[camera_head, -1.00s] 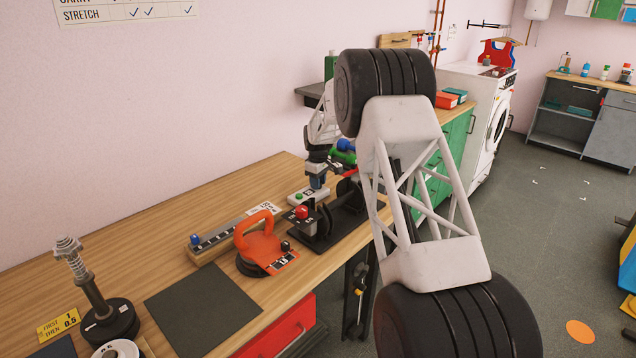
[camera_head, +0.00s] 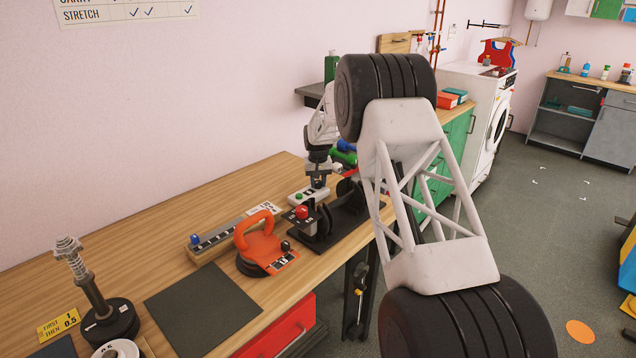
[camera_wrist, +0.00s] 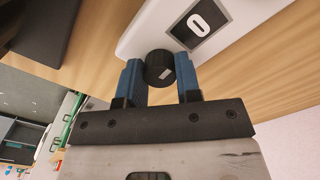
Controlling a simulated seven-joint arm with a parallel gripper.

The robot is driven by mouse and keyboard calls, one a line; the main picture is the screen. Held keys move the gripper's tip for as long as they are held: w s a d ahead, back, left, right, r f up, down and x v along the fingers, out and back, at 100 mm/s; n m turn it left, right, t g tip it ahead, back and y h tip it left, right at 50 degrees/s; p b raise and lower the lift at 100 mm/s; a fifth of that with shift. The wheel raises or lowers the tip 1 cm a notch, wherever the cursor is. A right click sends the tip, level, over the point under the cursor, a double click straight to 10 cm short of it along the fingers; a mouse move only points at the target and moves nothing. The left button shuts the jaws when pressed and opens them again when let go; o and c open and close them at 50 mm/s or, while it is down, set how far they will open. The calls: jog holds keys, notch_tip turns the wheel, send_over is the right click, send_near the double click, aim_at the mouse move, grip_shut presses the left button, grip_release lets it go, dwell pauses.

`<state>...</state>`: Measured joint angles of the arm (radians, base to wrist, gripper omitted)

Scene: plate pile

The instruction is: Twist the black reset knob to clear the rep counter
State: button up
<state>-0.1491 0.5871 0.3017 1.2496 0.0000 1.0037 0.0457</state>
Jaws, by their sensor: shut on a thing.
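The black reset knob (camera_wrist: 159,67) sits at the edge of the white rep counter (camera_wrist: 150,30) in the wrist view. My gripper (camera_wrist: 160,80) has its blue fingers on both sides of the knob and is shut on it. A dark display (camera_wrist: 200,22) on the counter shows one digit that looks like a 0. In the head view my gripper (camera_head: 317,184) points down at the counter (camera_head: 304,198), which lies on the wooden bench. The knob is hidden there by my fingers.
In front of the counter is a black stand with a red knob (camera_head: 302,212). A dark mat (camera_head: 203,308) is nearer. My large white arm link fills the right middle.

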aim_at(318, 182)
jog(key=shift+m, duration=0.4)
jog(key=o, duration=0.9)
jog(key=shift+r, duration=0.1)
jog(key=shift+r, duration=3.8)
jog(key=shift+r, duration=0.1)
